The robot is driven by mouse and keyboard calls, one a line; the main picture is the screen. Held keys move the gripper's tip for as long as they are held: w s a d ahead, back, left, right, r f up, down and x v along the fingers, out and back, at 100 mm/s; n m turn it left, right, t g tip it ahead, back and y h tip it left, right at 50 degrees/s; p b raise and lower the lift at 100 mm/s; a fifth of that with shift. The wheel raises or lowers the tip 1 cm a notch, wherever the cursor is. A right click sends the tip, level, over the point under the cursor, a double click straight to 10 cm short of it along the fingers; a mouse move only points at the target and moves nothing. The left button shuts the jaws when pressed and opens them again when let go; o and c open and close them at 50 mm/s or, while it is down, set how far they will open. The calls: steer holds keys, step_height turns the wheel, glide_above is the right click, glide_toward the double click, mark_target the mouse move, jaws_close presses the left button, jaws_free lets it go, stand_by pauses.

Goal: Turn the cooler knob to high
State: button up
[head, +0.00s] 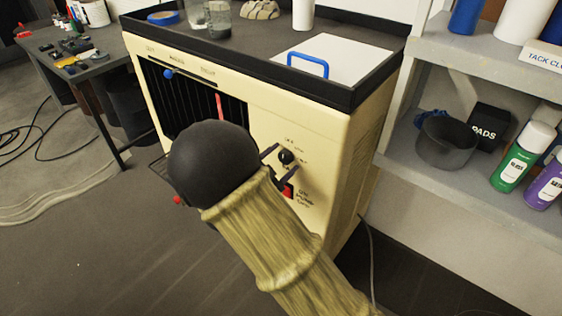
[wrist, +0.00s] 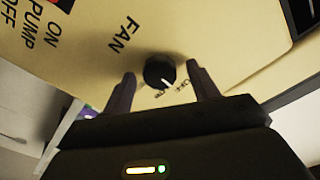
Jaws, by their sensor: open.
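The cooler (head: 315,135) is a cream cabinet with a dark grille on its front. Its black round knob (head: 286,157) sits on the front panel, right of the grille. In the wrist view the two fingers of my gripper (wrist: 161,85) flank the knob with gaps on both sides.
A red switch (head: 288,190) sits below the knob. A blue handle (head: 308,65) stands on the cooler's top. Shelves with spray cans (head: 522,157) are at the right, and a workbench (head: 80,65) is at the left.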

steer(key=shift+w+d, duration=0.1)
steer(key=c, duration=1)
